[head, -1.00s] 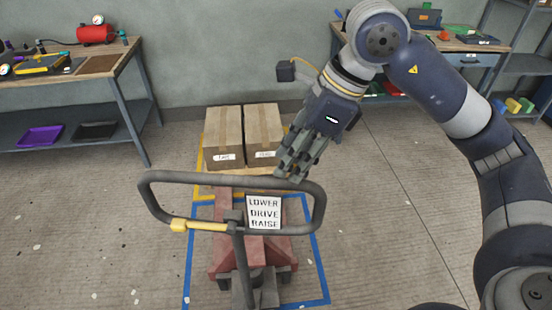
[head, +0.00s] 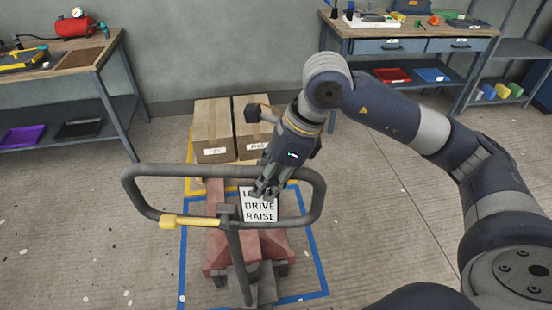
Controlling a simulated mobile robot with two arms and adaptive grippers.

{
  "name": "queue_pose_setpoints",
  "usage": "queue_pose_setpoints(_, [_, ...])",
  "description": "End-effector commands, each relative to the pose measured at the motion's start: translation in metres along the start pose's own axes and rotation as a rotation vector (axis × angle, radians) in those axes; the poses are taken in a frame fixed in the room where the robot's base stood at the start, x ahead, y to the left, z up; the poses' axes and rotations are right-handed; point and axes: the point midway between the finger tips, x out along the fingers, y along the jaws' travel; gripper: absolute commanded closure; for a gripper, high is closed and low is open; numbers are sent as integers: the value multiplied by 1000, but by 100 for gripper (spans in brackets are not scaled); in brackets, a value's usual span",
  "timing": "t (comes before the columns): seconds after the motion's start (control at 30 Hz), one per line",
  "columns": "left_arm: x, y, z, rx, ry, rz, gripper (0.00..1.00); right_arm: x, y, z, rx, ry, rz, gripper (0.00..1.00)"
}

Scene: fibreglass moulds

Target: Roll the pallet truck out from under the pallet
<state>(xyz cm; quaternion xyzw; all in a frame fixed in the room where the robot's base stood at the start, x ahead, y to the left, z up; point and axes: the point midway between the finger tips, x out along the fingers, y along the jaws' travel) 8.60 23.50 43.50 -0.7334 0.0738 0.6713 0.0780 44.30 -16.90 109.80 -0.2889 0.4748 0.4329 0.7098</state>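The red pallet truck (head: 262,246) stands inside a blue floor outline, with its dark looped handle (head: 313,208) toward me. A yellow lever (head: 190,222) sits on the handle's lower left bar. A white card (head: 262,212) reading DRIVE and RAISE hangs in the loop, its top line partly covered by my fingers. Two cartons (head: 213,130) stand beyond the handle, on the pallet, which is mostly hidden. My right gripper (head: 266,190) points down at the loop, overlapping the card's top; I cannot tell whether it touches or how far its fingers are apart. My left gripper is not in view.
A workbench (head: 92,55) stands at the left back and another (head: 410,33) at the right back. A shelf rack (head: 520,55) is beyond it. Floor on both sides of the truck is clear. A yellow outline (head: 188,165) surrounds the pallet area.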

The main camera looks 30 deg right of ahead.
Motion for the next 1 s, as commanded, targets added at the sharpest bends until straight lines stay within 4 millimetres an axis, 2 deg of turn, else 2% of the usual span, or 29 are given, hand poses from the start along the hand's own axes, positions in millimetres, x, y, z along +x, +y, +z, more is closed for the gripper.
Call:
queue_pose_setpoints(0.2, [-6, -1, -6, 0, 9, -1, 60, 22, 0, 0, -1, 0, 2, 70])
queue_pose_setpoints(0.57, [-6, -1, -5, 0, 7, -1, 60, 27, 0, 0, -1, -1, 0, 70])
queue_pose_setpoints(0.7, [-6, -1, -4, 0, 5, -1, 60, 27, 0, 0, 0, -1, 0, 100])
queue_pose_setpoints(1.0, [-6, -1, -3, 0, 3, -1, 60, 26, -1, 1, 0, -3, -2, 100])
